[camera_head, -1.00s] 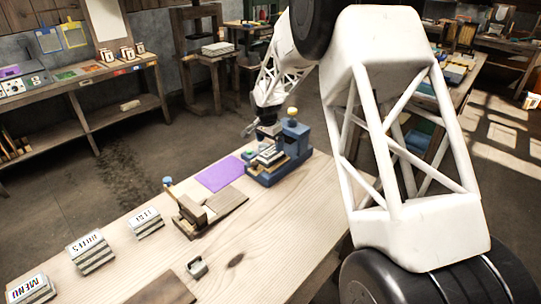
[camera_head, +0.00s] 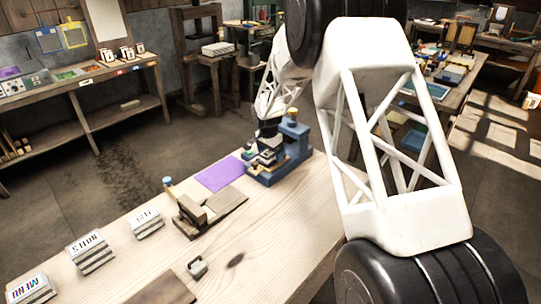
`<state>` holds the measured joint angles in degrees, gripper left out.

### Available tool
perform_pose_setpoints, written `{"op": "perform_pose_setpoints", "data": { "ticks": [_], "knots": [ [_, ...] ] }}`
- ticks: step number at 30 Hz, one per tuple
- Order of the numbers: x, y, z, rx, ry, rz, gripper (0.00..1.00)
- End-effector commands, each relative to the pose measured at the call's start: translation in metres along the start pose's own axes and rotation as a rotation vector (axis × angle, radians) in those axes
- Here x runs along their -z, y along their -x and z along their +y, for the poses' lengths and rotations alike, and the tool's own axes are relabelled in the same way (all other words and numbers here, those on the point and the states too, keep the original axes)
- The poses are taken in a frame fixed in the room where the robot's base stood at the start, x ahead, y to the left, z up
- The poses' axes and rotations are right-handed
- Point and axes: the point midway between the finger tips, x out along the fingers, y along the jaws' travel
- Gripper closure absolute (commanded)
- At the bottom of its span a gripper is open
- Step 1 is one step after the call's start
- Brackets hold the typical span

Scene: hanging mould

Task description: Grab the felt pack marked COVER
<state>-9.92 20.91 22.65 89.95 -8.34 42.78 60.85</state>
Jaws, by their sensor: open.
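My gripper (camera_head: 267,143) is at the far end of the table, open, low over a blue press-like stand (camera_head: 292,133). It is small in view and partly merges with the dark and light parts below it. A pale layered stack (camera_head: 268,157) sits in the stand right under my gripper; its marking is not readable, and I cannot tell whether the fingers touch it. The lettering on the last two is unclear. No COVER marking is legible.
A purple sheet (camera_head: 219,174) lies left of the stand. A wooden block device (camera_head: 190,212) with a blue-knobbed handle and a small grey metal piece (camera_head: 197,267) are nearer on the wooden table (camera_head: 270,226). Shelves and benches stand behind.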

Motion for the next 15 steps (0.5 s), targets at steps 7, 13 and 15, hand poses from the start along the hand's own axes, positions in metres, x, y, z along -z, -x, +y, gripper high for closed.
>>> {"op": "perform_pose_setpoints", "data": {
  "ticks": [7,13,15],
  "knots": [
    [0.0001,0.0001,0.0000,0.000,0.000,0.000,0.06],
    [0.0000,0.0002,0.0001,0.000,0.000,0.000,0.06],
    [0.0000,0.0002,0.0001,0.000,0.000,0.000,0.09]
  ]
}}
